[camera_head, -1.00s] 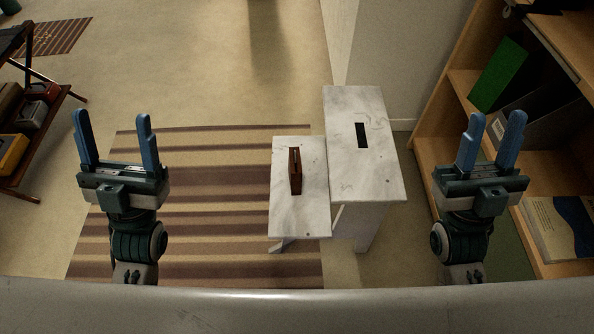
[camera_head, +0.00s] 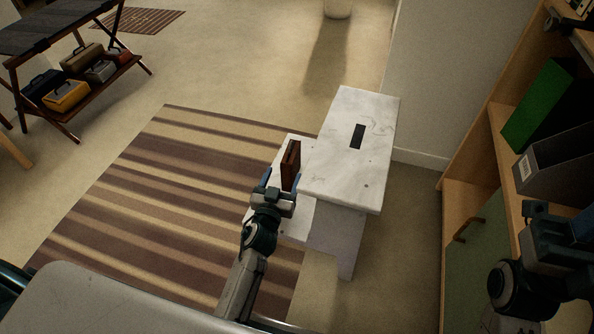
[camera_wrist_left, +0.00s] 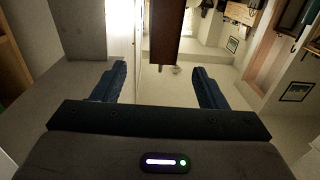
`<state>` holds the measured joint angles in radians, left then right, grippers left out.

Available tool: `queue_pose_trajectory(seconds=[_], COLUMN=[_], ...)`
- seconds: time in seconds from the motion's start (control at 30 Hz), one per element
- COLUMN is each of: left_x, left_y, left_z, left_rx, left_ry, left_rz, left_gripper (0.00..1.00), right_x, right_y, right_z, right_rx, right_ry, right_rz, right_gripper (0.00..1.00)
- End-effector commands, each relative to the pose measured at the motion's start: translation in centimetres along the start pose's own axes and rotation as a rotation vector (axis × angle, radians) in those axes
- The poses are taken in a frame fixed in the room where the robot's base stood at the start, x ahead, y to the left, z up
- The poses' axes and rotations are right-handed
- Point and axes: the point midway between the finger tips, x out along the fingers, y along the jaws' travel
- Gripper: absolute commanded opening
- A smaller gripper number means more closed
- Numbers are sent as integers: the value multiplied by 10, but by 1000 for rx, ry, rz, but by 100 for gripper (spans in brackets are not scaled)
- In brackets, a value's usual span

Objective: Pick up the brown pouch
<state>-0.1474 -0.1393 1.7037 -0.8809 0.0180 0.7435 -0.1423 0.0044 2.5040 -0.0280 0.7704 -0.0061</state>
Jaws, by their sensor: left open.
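The brown pouch (camera_head: 290,165) stands upright on the lower step of a white marbled step stool (camera_head: 358,180). My left gripper (camera_head: 282,182) is open at the near side of the pouch, with its blue fingertips spread left and right. In the left wrist view the pouch (camera_wrist_left: 166,32) hangs into the top middle, in line with the gap between the open fingers (camera_wrist_left: 160,78).
A wooden shelf (camera_head: 448,200) with a green binder (camera_head: 540,105) and a grey file box (camera_head: 558,160) stands at the right. A striped rug (camera_head: 165,195) lies left of the stool. A rack with several small cases (camera_head: 68,95) is at the far left.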

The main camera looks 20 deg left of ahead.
Motion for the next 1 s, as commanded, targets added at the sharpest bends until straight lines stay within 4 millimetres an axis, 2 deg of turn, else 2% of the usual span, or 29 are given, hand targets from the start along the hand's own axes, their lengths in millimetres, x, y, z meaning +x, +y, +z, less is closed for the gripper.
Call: queue_pose_trajectory(seconds=[0.1,0.37,0.63,0.93,0.97,1.0], left_x=[20,41,79,85,85,85], left_y=[0,-1,-3,-3,-3,-3], left_z=[-1,-1,0,-1,-1,-1], left_rx=[0,1,1,0,0,0], left_ry=[2,3,4,2,2,2], left_rz=[1,1,1,1,1,1], left_gripper=[66,66,66,66,64,57], right_x=[-1,-2,-6,-5,-5,-5], right_y=[0,0,0,0,0,0], right_z=[0,0,0,0,0,0], right_rx=[0,-1,-5,-5,-5,-5], right_ry=[0,0,2,1,1,1], right_rz=[1,2,4,5,6,6], right_gripper=[36,36,36,36,36,36])
